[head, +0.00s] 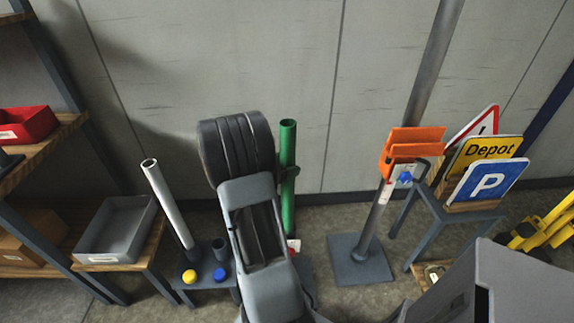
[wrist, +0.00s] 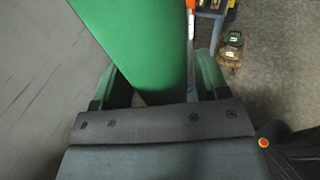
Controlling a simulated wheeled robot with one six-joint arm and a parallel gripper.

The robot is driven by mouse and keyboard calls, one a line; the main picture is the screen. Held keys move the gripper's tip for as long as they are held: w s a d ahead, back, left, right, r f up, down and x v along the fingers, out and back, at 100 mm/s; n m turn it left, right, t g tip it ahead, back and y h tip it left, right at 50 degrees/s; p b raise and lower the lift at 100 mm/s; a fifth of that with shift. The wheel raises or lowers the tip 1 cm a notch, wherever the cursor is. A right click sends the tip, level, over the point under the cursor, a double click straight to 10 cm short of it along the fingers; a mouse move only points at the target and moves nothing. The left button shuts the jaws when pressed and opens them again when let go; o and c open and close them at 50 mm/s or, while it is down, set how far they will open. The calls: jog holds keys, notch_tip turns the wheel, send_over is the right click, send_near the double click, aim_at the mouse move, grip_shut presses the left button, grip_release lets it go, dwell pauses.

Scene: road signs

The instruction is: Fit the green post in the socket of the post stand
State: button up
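The green post (head: 288,150) stands upright near the wall. My gripper (head: 286,172) is at the post's upper half. In the wrist view the green post (wrist: 135,40) runs between my two fingers (wrist: 160,85), close to both. I cannot tell whether they press on it. I cannot see whether the green post's foot is in a socket.
A grey pole on a base plate (head: 360,263) and a sign rack (head: 455,218) stand right. A grey tray (head: 117,230) is left. The wall is close behind.

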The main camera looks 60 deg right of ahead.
jog(key=shift+o, duration=0.9)
jog(key=shift+f, duration=0.1)
jog(key=v, duration=1.4)
jog(key=shift+d, duration=0.1)
